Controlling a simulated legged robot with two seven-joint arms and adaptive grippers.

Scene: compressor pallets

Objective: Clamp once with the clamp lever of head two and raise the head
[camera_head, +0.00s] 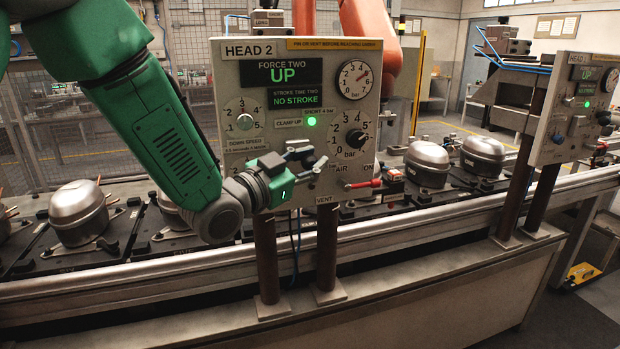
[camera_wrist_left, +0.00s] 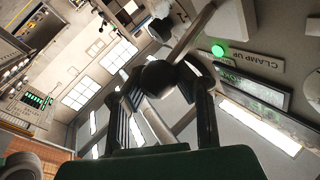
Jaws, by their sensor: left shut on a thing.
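The head two panel (camera_head: 226,85) stands on two dark posts. Its displays read "UP" (camera_head: 284,76) and "NO STROKE" (camera_head: 295,99). A green lamp (camera_head: 311,122) is lit beside the "CLAMP UP" label, and both also show in the wrist view, the lamp (camera_wrist_left: 219,50) and label (camera_wrist_left: 256,60). My left gripper (camera_head: 303,160) is at the lower middle of the panel front. In the wrist view its fingers are shut on the lever's round black knob (camera_wrist_left: 158,76), with a pale rod running up to the right. The knob is partly hidden in the head view. My right gripper is out of view.
A red-handled air lever (camera_head: 363,184) sits just right of my gripper. Silver compressors (camera_head: 78,212) stand on dark pallets along the conveyor behind the panel. Another panel (camera_head: 570,105) stands at right. A metal rail (camera_head: 420,236) runs along the front.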

